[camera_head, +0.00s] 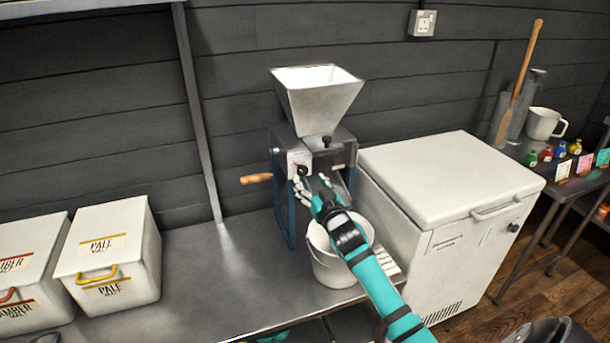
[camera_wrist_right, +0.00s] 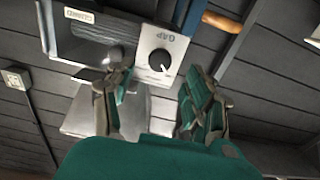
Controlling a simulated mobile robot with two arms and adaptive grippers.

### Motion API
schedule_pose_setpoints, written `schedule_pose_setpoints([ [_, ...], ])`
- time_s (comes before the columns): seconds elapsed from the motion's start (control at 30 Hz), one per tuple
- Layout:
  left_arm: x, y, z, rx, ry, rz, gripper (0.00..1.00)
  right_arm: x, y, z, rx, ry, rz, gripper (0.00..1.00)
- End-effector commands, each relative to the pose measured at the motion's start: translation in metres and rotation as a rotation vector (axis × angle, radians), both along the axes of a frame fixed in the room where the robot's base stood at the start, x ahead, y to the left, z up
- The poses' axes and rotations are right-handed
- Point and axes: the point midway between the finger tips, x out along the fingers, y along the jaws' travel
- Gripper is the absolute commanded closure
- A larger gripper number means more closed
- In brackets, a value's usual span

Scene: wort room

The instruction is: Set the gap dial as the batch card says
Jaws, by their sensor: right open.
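The grain mill (camera_head: 345,150) stands on the steel bench, with a pale metal hopper (camera_head: 318,105) on top. Its white plate marked GAP (camera_wrist_right: 155,42) carries the gap dial (camera_wrist_right: 160,61), a round black knob with a white pointer mark; the wrist view shows it upside down. The dial's scale is too small to read. My right gripper (camera_head: 314,180) is in front of the mill. In the wrist view its fingers (camera_wrist_right: 158,92) are open on either side below the dial, with nothing between them. No batch card can be made out.
The crank handle (camera_head: 257,179) sticks out left of the mill. A white bucket (camera_head: 333,268) stands below my right forearm. A white chest (camera_head: 450,185) stands close on the right. Malt boxes (camera_head: 120,240) stand at the left; the bench between is clear.

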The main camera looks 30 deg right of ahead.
Motion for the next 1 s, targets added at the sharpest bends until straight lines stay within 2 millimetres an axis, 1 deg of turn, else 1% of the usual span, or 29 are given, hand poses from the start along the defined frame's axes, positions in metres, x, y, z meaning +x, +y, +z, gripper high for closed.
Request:
schedule_pose_setpoints([
  [0.03,0.002,0.0,0.0,-0.001,-0.003,0.0,0.6,0.01,-0.003,0.0,0.0,0.0,-0.001,0.46],
  [0.1,0.004,-0.001,0.0,-0.001,-0.006,0.0,0.6,0.021,-0.005,0.001,0.0,-0.001,0.0,0.46],
  [0.2,0.005,-0.001,0.0,-0.001,-0.009,0.0,0.6,0.033,-0.008,0.0,-0.001,0.0,0.0,0.46],
  [0.3,0.005,-0.001,-0.001,-0.001,-0.009,0.0,0.6,0.04,-0.01,0.0,0.0,0.0,0.0,0.46],
  [0.43,0.005,-0.001,-0.001,-0.001,-0.009,0.0,0.6,0.044,-0.011,0.0,-0.001,0.001,0.0,0.46],
  [0.63,0.005,-0.001,-0.001,-0.001,-0.008,0.0,0.6,0.044,-0.011,0.0,-0.001,0.0,0.001,0.46],
  [0.67,0.005,-0.001,-0.001,-0.002,-0.008,0.0,0.6,0.044,-0.011,0.0,-0.001,0.001,0.001,0.47],
  [1.0,0.003,0.0,-0.001,-0.001,-0.006,0.0,0.6,0.044,-0.01,-0.001,0.0,0.001,0.001,0.91],
])
